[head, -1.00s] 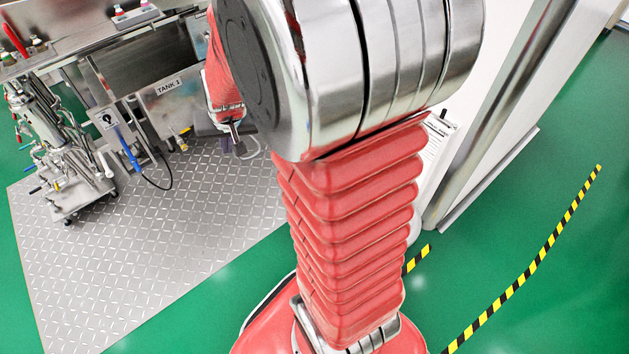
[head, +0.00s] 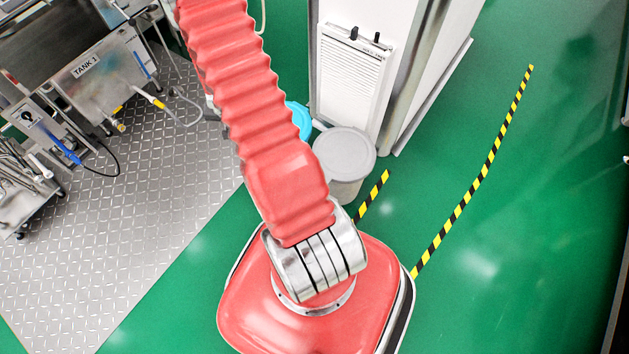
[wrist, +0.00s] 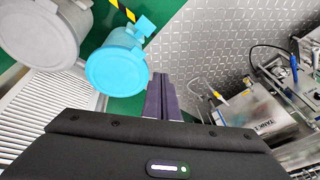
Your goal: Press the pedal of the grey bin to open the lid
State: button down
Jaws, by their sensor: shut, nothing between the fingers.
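The grey bin (head: 345,160) stands on the green floor at the foot of the white cabinet, with its round lid down. In the wrist view the grey bin (wrist: 40,36) is at the upper left, cut by the frame's edge. I cannot make out its pedal clearly in either view. My gripper (wrist: 162,80) shows in the wrist view as dark fingers, shut and empty, right of the light-blue bin (wrist: 117,68) and apart from the grey bin. In the head view my gripper is not visible; my arm runs out at the top.
The light-blue bin (head: 298,119) stands close beside the grey bin, partly behind my arm; a blue tab (wrist: 147,25) sticks out by it. A white cabinet (head: 350,85) is behind them. The tank bench (head: 95,75) is at left. Green floor is open at right.

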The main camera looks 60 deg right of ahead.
jog(key=s+d+f+m+g, duration=0.1)
jog(key=s+d+f+m, duration=0.15)
jog(key=s+f, duration=0.5)
jog(key=s+d+f+m+g, duration=0.1)
jog(key=s+d+f, duration=0.25)
jog(key=f, duration=0.75)
jog(key=s+a+f+m+g+h, duration=0.1)
jog(key=s+a+f+m, duration=0.2)
jog(key=s+f, duration=1.2)
jog(key=shift+s+a+f+g, duration=0.3)
jog(key=shift+s, duration=0.05)
jog(key=shift+f, duration=0.1)
jog(key=x, duration=1.1)
jog(key=shift+a+f, duration=0.15)
jog(key=shift+f, duration=1.2)
jog(key=shift+w, duration=0.1)
